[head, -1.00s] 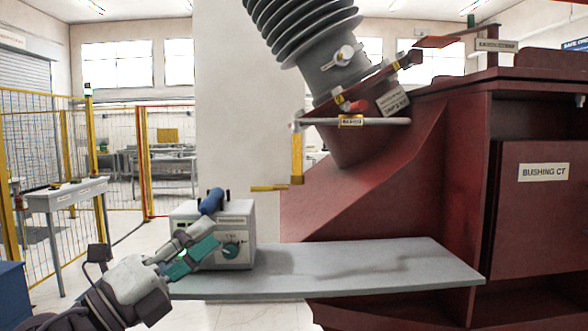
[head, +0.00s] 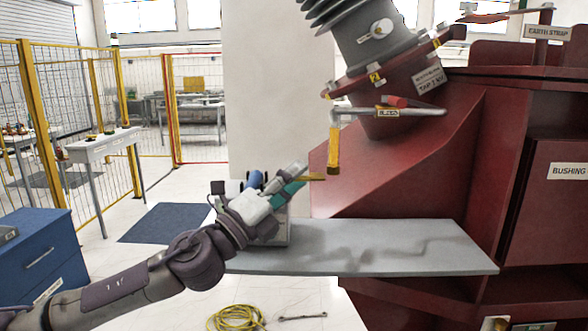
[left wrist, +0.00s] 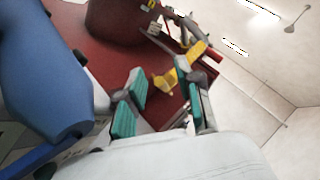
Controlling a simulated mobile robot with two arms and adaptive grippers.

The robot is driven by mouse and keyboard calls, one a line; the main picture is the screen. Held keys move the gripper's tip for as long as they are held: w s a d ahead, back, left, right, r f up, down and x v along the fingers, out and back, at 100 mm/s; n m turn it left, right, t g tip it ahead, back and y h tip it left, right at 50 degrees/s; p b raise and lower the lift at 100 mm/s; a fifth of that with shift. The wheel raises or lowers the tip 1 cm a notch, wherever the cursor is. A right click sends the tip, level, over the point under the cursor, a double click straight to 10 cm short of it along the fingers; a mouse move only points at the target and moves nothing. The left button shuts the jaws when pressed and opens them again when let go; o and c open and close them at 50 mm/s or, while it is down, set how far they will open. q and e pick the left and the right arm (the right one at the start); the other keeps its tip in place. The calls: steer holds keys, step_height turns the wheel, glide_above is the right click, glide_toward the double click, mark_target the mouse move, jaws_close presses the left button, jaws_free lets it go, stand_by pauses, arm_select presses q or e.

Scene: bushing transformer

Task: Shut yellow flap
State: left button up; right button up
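The yellow flap (head: 334,150) hangs below a grey pipe on the red transformer housing, with a thin yellow plate (head: 316,177) sticking out at its lower end. In the left wrist view the yellow flap (left wrist: 195,52) lies ahead of the fingers, its plate reaching toward the gap between them. My left gripper (head: 298,178) is just left of the plate; in the wrist view its teal-padded fingers (left wrist: 165,95) stand apart with nothing between them. Whether a fingertip touches the plate I cannot tell. My right gripper is not in view.
A grey shelf (head: 390,250) juts out below the flap. A test box (head: 277,233) with a blue handle (left wrist: 45,85) stands on it, mostly behind my left gripper. A yellow cable coil (head: 237,318) lies on the floor. A blue cabinet (head: 40,255) stands at left.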

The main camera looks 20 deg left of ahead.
arm_select(q)
jaws_close()
stand_by(0.4)
